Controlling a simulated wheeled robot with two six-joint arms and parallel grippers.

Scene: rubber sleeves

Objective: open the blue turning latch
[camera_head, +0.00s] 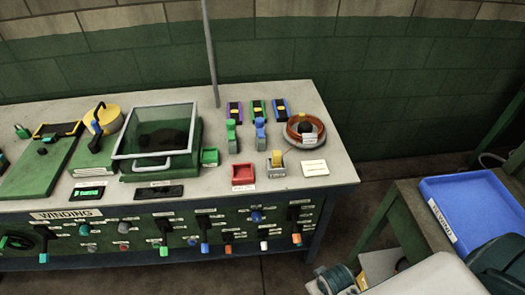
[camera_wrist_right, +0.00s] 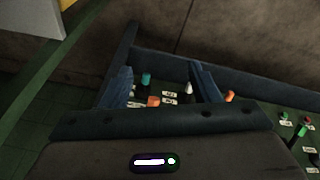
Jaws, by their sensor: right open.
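On the bench's front panel, several black turning latches hang with coloured tips. An upright blue clamp-like piece (camera_head: 260,132) stands on the benchtop; I cannot tell for certain which blue part is the named latch. My right gripper (camera_wrist_right: 160,72) is open and empty in the right wrist view, facing the panel, where orange, teal and white tips show beyond its fingers. My left gripper is not in view.
The benchtop (camera_head: 215,185) carries a clear-lidded box (camera_head: 158,135), a red bin (camera_head: 243,178), a green bin (camera_head: 210,157) and a copper-coloured ring (camera_head: 305,129). A blue tray (camera_head: 475,210) lies on the table at right. Floor shows between bench and table.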

